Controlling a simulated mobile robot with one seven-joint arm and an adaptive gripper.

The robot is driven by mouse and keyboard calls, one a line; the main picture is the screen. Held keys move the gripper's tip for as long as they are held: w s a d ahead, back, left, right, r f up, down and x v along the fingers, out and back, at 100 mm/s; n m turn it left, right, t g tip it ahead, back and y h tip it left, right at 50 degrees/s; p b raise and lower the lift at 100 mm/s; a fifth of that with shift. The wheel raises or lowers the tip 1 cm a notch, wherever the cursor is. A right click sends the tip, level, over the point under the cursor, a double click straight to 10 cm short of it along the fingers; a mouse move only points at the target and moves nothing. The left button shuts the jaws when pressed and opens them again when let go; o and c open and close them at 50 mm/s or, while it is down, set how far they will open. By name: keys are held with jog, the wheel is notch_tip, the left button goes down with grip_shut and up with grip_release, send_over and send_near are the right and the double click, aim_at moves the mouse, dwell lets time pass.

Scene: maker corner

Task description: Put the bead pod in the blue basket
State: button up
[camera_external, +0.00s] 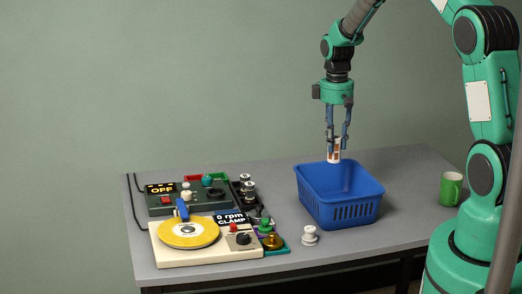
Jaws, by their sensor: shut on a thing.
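My gripper (337,136) points down above the blue basket (340,212). It is shut on a small white pod with reddish-brown marks (334,157), which looks like the bead pod. The pod is upright and hangs over the back left part of the basket's opening. Its lower end is close to the rim's height in the picture; I cannot tell the exact gap. The basket stands on the grey table, and the inside that shows looks empty. Its front inside floor is hidden by the front wall.
A turntable device with a yellow disc (188,231) and a dark control box (160,206) stand left of the basket. A white spool-like piece (310,235) is close to the basket's front left. A green mug (451,189) stands at the right. Table (405,185) between basket and mug is clear.

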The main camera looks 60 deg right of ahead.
jog(key=shift+s+a+f, duration=0.1)
jog(key=shift+s+f, duration=0.25)
jog(key=shift+f, duration=0.55)
jog(key=shift+s+a+f, duration=0.1)
jog(key=shift+s+f, duration=0.2)
jog(key=shift+f, duration=0.6)
jog(key=shift+s+f, duration=0.35)
jog(key=shift+f, duration=0.55)
jog(key=shift+f, duration=0.1)
notch_tip(320, 180, down, 6)
jog(key=b, duration=0.1)
jog(key=shift+f+b, duration=0.3)
jog(key=shift+f, duration=1.65)
jog(key=shift+f, duration=0.15)
jog(key=o, duration=1.1)
jog(key=shift+o, duration=0.2)
